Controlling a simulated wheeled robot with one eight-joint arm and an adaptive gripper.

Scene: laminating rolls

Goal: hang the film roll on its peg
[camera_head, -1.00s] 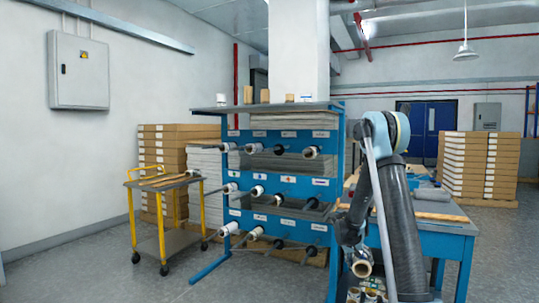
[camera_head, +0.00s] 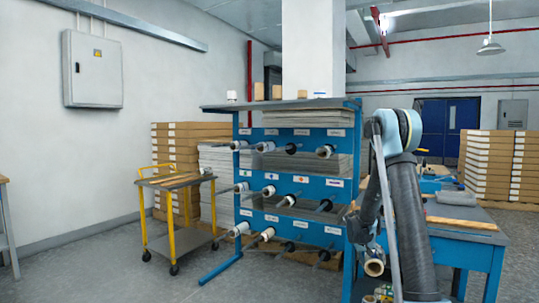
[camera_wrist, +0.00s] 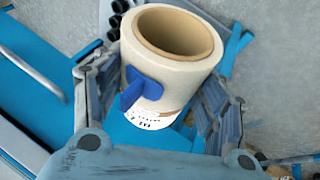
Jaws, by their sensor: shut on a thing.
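The film roll (camera_wrist: 165,75) is off-white with a brown cardboard core, a blue piece on its side and a printed label. My gripper (camera_wrist: 160,95) is shut on it, one finger on each side, with the open core end facing the wrist camera. In the head view, the roll (camera_head: 374,267) hangs low beside the table, below my gripper (camera_head: 372,250). The blue rack (camera_head: 274,216) stands left of it, apart from the roll. Its pegs are in three rows, several carrying rolls. The lower right pegs (camera_head: 322,256) look bare and dark. The label symbols are too small to read.
A yellow-framed trolley (camera_head: 176,214) stands left of the rack. A blue worktable (camera_head: 462,238) is at the right, behind my arm. Stacked boxes (camera_head: 492,165) stand at the back right. Grey floor (camera_head: 110,262) is open at the front left.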

